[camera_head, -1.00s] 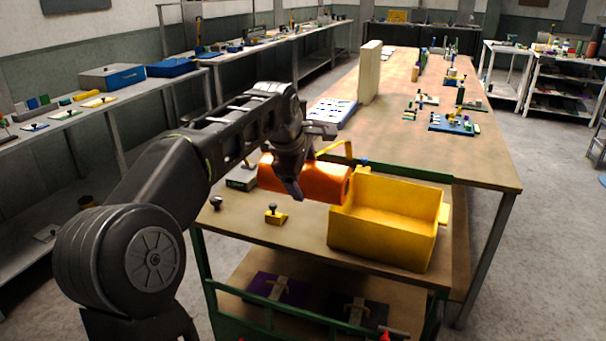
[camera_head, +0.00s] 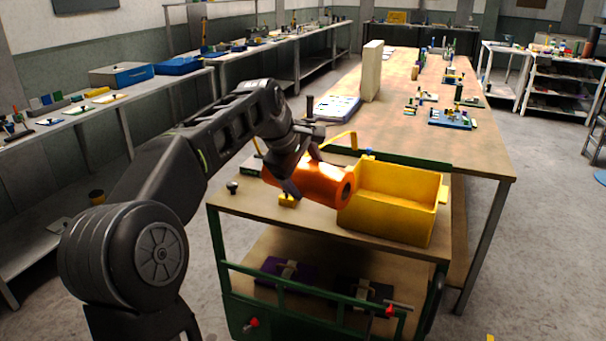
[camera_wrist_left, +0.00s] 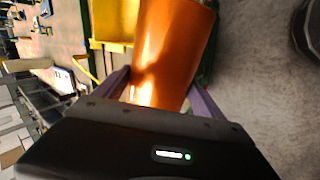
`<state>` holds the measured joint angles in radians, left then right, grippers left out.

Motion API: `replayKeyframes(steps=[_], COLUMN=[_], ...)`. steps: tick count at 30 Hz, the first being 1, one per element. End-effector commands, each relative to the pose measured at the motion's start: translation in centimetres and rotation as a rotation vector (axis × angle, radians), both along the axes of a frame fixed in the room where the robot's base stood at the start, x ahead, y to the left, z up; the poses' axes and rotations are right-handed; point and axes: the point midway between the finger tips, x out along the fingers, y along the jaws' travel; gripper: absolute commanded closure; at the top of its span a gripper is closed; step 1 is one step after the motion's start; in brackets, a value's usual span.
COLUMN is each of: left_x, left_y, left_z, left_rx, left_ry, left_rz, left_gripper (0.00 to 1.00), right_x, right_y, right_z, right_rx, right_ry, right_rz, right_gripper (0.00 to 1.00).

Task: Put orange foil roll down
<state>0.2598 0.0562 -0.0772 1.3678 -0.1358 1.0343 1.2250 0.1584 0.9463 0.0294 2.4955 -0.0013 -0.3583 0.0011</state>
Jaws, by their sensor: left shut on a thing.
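The orange foil roll (camera_head: 322,183) is a thick shiny cylinder with a dark hole in its right end. My left gripper (camera_head: 291,188) is shut on the left part of the roll, which lies roughly level at the cart top, left of the yellow bin. In the left wrist view the roll (camera_wrist_left: 172,50) sits between the purple-grey fingers of my left gripper (camera_wrist_left: 160,92). I cannot tell whether the roll touches the cart top. My right gripper is not in view.
The yellow bin (camera_head: 385,222) stands open on the cart top (camera_head: 270,215), close to the roll's right end. A small yellow block (camera_head: 287,201) and a dark knob (camera_head: 232,187) are near the gripper. A long workbench (camera_head: 470,150) lies behind.

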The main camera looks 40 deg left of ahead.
Motion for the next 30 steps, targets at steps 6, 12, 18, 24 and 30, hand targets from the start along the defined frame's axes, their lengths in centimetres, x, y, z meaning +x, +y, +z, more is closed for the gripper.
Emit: replayKeyframes(steps=[6, 12, 18, 24, 30], left_x=[0.7, 1.9, 2.8, 1.1, -2.6], left_y=[-1.5, -4.9, -11.1, -18.2, -23.6], left_z=[-0.8, -4.6, -12.9, -22.8, -31.0], left_rx=[-0.002, -0.007, -0.013, -0.014, -0.008], left_ry=[0.000, 0.002, 0.005, 0.004, 0.003], left_rz=[-0.228, -0.577, -1.071, -1.486, -1.644], left_gripper=[0.93, 0.93, 0.93, 0.93, 0.93], right_x=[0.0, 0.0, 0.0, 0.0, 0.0], right_y=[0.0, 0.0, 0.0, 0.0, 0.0], right_z=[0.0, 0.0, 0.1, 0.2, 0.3], right_rx=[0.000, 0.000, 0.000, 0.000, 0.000], right_ry=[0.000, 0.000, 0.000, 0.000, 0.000], right_rz=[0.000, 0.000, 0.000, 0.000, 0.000], right_gripper=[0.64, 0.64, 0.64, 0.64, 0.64])
